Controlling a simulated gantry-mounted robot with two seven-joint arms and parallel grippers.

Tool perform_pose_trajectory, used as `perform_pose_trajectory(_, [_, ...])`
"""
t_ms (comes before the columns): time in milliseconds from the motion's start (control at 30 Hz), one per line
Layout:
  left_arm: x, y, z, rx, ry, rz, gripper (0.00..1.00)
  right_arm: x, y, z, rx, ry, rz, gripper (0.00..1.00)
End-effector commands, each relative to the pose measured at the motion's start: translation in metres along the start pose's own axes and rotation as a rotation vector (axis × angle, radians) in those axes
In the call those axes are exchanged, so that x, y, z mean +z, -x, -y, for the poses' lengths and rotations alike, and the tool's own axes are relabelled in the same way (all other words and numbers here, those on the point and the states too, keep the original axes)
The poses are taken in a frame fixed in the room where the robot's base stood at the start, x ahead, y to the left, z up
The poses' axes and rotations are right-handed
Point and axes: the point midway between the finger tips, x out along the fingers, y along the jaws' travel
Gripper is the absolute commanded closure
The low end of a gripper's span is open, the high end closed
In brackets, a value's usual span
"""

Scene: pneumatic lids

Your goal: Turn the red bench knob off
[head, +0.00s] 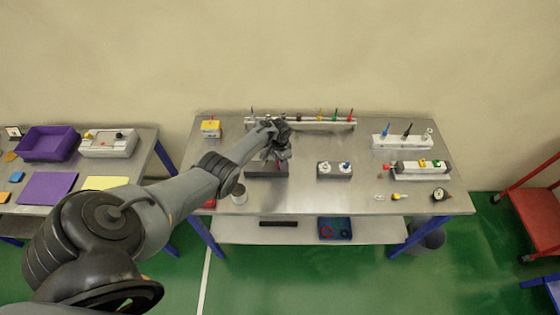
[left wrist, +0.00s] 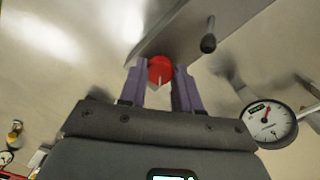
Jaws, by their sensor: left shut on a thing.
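The red knob (left wrist: 160,70) shows in the left wrist view between the two purple fingers of my left gripper (left wrist: 159,86). The fingers are shut on its sides. A pale mark runs along its lower face. In the head view my left gripper (head: 276,153) is over the back-middle of the steel bench, just above a dark block (head: 266,171); the arm and gripper largely hide the knob there. My right gripper is in neither view.
A rail (head: 315,124) with several coloured levers stands behind my gripper. A two-knob block (head: 335,170) is to its right, with a white lever block (head: 402,142) farther right. A round gauge (left wrist: 270,123) is close by in the left wrist view.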

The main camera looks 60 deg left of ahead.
Motion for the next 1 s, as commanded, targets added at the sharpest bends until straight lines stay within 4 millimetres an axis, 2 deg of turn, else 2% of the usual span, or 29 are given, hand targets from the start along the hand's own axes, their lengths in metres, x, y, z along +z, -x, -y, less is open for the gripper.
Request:
perform_pose_trajectory(67, [0.000,0.000,0.000,0.000,-0.002,0.000,0.98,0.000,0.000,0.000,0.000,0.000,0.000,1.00])
perform_pose_trajectory(100, [0.000,0.000,0.000,0.000,-0.002,0.000,0.65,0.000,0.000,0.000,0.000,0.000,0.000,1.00])
perform_pose_trajectory(267, [0.000,0.000,0.000,0.000,-0.001,0.000,0.42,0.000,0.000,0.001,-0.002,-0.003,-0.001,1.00])
perform_pose_trajectory(533, [0.000,0.001,0.000,0.000,0.000,0.000,0.42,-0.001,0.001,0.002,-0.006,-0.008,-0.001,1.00])
perform_pose_trajectory(667, [-0.001,0.008,0.000,0.000,0.001,-0.003,0.42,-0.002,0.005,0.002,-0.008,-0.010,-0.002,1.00])
perform_pose_trajectory(1000, [0.000,0.061,0.001,-0.002,-0.001,-0.002,0.42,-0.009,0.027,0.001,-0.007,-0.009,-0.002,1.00])
